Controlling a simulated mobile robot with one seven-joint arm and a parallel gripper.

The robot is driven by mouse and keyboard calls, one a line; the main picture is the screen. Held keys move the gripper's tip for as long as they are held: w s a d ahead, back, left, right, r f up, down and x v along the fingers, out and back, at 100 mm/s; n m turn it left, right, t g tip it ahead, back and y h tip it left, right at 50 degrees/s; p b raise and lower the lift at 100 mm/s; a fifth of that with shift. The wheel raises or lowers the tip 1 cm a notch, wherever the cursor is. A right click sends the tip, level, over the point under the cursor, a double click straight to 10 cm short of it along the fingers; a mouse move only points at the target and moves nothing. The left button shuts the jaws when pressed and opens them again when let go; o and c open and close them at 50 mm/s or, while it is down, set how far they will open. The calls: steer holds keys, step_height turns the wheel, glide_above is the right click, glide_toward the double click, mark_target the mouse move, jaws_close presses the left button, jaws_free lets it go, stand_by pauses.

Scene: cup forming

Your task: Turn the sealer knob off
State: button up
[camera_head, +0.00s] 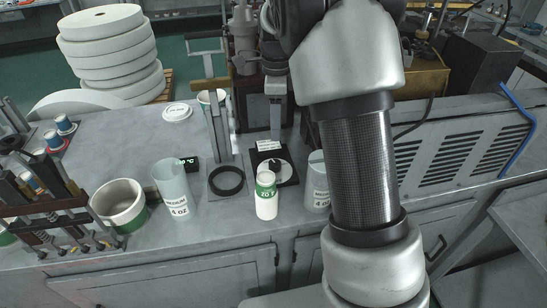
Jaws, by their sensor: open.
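The sealer knob (275,164) looks like a small dark knob on a round pale dial, set on a black plate near the middle of the bench. A white label (270,146) sits just above it; its text is too small to read. A white and green cup (266,203) stands in front of the dial and hides part of it. Which setting the knob points to is not clear. My arm crosses the right of the view, close to the knob's right side in the picture. My gripper is not in view.
A frosted cup (174,192) and a white-green tub (121,203) stand at the left. Another frosted cup (318,182) is partly behind my arm. A black ring (227,181), a green-lit display (187,162) and the sealer's upright posts (219,125) are near the knob.

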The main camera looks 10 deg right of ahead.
mark_target(275, 163)
step_height(275, 163, down, 14)
steer(key=shift+f+p, duration=0.25)
steer(key=shift+p, duration=0.05)
steer(key=c, duration=1)
steer(key=shift+c, duration=0.2)
